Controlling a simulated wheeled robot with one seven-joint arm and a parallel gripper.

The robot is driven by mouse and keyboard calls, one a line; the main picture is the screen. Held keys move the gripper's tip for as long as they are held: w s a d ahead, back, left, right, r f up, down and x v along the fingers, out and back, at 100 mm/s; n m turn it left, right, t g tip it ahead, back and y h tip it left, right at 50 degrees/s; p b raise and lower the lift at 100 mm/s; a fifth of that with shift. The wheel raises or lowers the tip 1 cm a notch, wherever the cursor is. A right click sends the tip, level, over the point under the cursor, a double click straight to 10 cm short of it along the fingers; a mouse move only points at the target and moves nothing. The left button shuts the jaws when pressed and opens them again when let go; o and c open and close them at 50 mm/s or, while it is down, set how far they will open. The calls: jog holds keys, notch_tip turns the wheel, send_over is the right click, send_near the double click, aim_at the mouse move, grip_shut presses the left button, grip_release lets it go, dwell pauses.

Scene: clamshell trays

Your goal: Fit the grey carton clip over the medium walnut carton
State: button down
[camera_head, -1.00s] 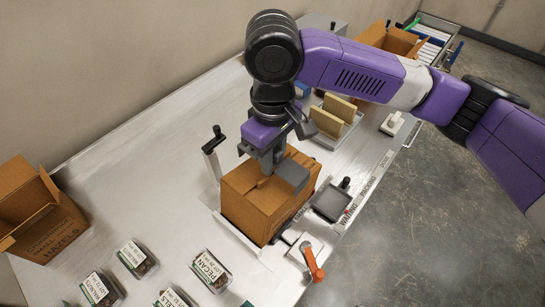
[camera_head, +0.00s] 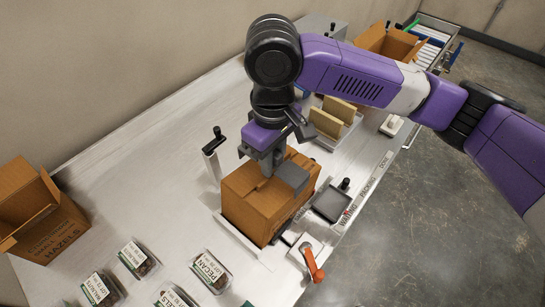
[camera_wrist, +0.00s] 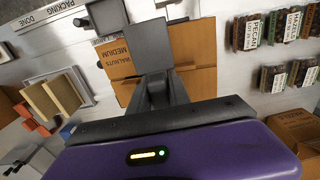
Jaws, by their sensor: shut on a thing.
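The medium walnut carton (camera_head: 247,205) stands closed on the bench in the head view, and its printed "MEDIUM WALNUTS" face shows in the wrist view (camera_wrist: 118,62). My gripper (camera_head: 268,163) is above the carton's top, pointing down and shut on the grey carton clip (camera_head: 293,175). The clip is at the carton's top and overlaps its right upper edge in the picture. In the wrist view the clip (camera_wrist: 147,57) shows as a grey plate in front of the carton. Whether it touches or is seated on the carton cannot be told.
A crank post (camera_head: 212,158) stands left of the carton. A dark square pad (camera_head: 330,204) and an orange-handled clamp (camera_head: 313,264) are on its right and front. Packed nut trays (camera_head: 210,270) lie in front. An open hazels carton (camera_head: 40,215) is far left.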

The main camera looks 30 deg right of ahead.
aim_at(275, 174)
jog(key=shift+d+f, duration=0.1)
jog(key=shift+f, duration=0.15)
jog(key=shift+s+d+f+b, duration=0.15)
jog(key=shift+f+b, duration=1.05)
jog(key=shift+f, duration=0.95)
jog(key=c, duration=1.1)
grip_release()
jog(key=shift+c, duration=0.2)
jog(key=shift+r, duration=0.45)
notch_tip(275, 174, up, 8)
jog(key=shift+f, duration=0.1)
jog(key=shift+a, duration=0.25)
